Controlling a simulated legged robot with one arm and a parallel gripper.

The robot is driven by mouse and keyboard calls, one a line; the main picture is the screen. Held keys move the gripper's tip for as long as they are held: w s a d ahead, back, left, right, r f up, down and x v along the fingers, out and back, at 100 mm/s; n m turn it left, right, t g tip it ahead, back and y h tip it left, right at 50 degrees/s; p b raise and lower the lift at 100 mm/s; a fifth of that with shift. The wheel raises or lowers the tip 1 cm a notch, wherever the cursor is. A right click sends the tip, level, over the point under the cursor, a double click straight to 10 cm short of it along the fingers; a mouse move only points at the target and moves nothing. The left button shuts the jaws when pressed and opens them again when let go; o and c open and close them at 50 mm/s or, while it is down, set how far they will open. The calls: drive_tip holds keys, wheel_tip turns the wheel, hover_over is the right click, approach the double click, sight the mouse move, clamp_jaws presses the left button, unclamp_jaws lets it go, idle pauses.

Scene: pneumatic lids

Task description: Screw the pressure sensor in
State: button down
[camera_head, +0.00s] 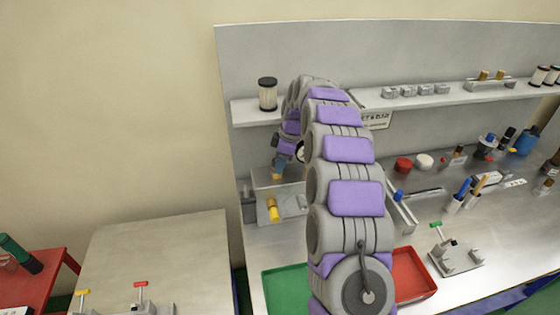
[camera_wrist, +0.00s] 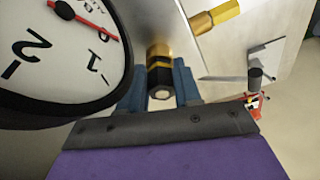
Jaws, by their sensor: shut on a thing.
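The pressure sensor (camera_wrist: 159,72), a small brass cylinder with a black band and a pale hex end, sits between the two blue fingers of my gripper (camera_wrist: 160,88) in the wrist view. My gripper is shut on it. In the head view my gripper (camera_head: 279,166) is left of my arm, above a grey block unit (camera_head: 262,180) on the bench. A round white gauge (camera_wrist: 60,45) with a red needle fills the left of the wrist view, close beside the fingers. The sensor's far end and any seat for it are hidden.
A yellow brass fitting (camera_head: 272,209) sticks out of the grey unit; it also shows in the wrist view (camera_wrist: 216,16). A shelf (camera_head: 245,111) with a filter cartridge (camera_head: 268,94) runs behind. Green (camera_head: 285,288) and red (camera_head: 414,275) trays lie in front. My arm hides the bench's middle.

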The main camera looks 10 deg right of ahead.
drive_tip(key=m+p, duration=0.1)
drive_tip(key=m, duration=0.2)
drive_tip(key=shift+s+a+t, duration=0.1)
drive_tip(key=shift+s+t, duration=0.05)
drive_tip(key=shift+t, duration=0.15)
drive_tip(key=m, duration=0.1)
drive_tip(key=m+p, duration=0.2)
drive_tip(key=shift+s+a+f+t+h, duration=0.1)
drive_tip(key=shift+a+f+t+h, duration=0.05)
drive_tip(key=shift+a+t+h, duration=0.2)
drive_tip(key=c, duration=1.2)
unclamp_jaws()
drive_tip(key=shift+d+f, duration=0.1)
drive_tip(key=shift+d, duration=0.05)
drive_tip(key=o, duration=0.5)
drive_tip(key=shift+s, duration=0.1)
drive_tip(key=shift+d+r, duration=0.1)
drive_tip(key=shift+r, duration=0.2)
